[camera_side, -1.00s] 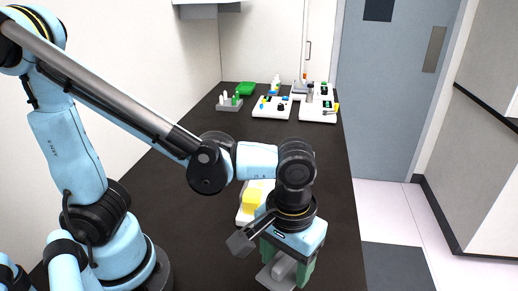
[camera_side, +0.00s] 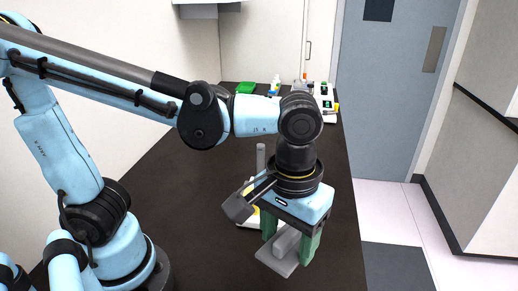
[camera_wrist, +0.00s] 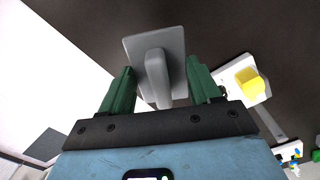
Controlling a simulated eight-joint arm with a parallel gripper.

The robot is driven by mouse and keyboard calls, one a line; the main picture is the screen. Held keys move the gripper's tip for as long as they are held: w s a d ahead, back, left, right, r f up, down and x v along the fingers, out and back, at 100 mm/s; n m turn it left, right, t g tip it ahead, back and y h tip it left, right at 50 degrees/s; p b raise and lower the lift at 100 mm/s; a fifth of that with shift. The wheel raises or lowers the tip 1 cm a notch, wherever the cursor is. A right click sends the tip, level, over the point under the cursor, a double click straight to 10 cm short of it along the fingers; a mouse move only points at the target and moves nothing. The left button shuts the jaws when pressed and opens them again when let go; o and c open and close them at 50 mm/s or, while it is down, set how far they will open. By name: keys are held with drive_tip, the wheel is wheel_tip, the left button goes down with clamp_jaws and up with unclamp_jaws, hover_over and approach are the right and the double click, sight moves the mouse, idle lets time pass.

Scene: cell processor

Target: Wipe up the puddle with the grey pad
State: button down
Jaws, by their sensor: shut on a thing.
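My gripper (camera_side: 291,243) has green fingers and is shut on the handle of the grey pad (camera_side: 272,260). The pad is a flat grey plate with a raised grip, and it hangs below the fingers near the bench's right edge in the side view. In the wrist view, the pad (camera_wrist: 174,42) shows between the two green fingers of my gripper (camera_wrist: 160,78). I cannot tell exactly how high the pad is above the bench.
A green tray (camera_side: 245,87) and small lab devices (camera_side: 324,98) sit at the bench's far end. The dark bench (camera_side: 190,200) is clear at left.

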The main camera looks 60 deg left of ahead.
wheel_tip(320, 180, up, 3)
drive_tip(key=shift+f, duration=0.1)
drive_tip(key=w+a+n, duration=0.1)
drive_tip(key=a+n, duration=1.1)
drive_tip(key=a, duration=1.6)
drive_tip(key=shift+w+d+f, duration=0.1)
drive_tip(key=shift+d+f, duration=0.05)
drive_tip(key=shift+f, duration=1.15)
drive_tip(key=shift+w+d+f, duration=0.1)
drive_tip(key=shift+f, duration=1.15)
